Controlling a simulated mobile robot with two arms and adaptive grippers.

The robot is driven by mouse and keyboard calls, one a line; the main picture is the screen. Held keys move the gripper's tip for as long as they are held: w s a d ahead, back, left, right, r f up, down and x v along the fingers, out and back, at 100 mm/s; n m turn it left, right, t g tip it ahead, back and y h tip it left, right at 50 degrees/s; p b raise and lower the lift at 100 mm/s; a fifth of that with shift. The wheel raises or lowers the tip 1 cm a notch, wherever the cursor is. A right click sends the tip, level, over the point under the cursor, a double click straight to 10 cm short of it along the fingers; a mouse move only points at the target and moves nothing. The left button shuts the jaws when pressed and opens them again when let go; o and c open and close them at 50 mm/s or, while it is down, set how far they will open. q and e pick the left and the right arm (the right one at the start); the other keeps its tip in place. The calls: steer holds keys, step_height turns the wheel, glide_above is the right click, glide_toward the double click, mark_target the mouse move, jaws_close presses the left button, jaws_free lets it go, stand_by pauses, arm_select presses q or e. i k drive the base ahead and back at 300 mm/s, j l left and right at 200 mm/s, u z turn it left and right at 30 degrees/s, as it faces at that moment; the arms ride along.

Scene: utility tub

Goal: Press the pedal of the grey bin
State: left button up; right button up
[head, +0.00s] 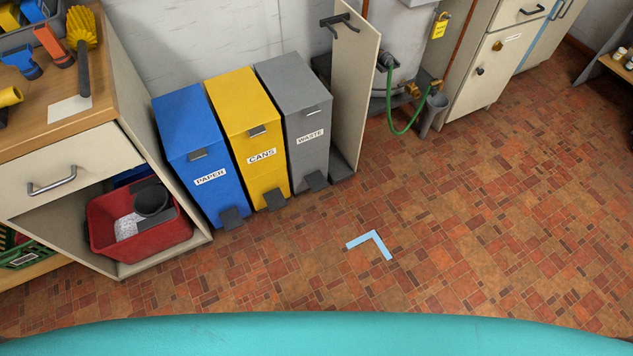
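The grey bin (294,95) stands against the wall, at the right end of a row of three pedal bins. Its front carries a label reading WASTE, and its lid is shut. Its dark grey pedal (316,181) sticks out at the foot of its front, just above the floor. The yellow bin (245,110) labelled CANS touches or nearly touches it on the left. The blue bin (196,130) labelled PAPER stands at the left end. Both have shut lids and similar pedals. Neither of my grippers is in view.
A beige panel (351,90) stands close on the grey bin's right. A cabinet with a red tub (165,244) is at left. A green hose (397,125) hangs behind the panel. The tiled floor before the bins is clear, with a light blue corner mark (373,240).

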mark_target(315, 181)
steer(key=i+l+u, duration=0.1)
steer(key=i, duration=0.45)
steer(key=i+l+u, duration=0.15)
steer(key=i, duration=0.4)
